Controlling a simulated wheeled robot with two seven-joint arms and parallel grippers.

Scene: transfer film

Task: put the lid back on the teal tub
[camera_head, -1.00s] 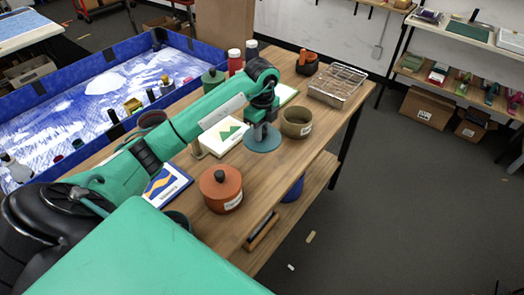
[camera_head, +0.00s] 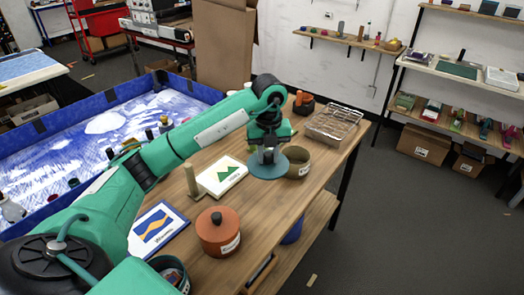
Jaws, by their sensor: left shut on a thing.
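The teal lid (camera_head: 266,168), a flat round disc, hangs from my left gripper (camera_head: 267,153), which is shut on it from above. The lid is level and appears to be held above the wooden table, overlapping the left edge of an olive tub in the picture. The teal tub (camera_head: 185,271) stands open at the near left edge of the table, with small things inside. It is partly hidden by my left arm and cut by the picture's bottom. My right gripper is not in view.
A terracotta tub (camera_head: 219,236) with its lid on stands mid-table. The open olive tub (camera_head: 300,163) is behind it. Two picture cards (camera_head: 157,228) (camera_head: 222,175), a wooden post (camera_head: 191,182) and a wire basket (camera_head: 335,124) also stand here. The right front table strip is clear.

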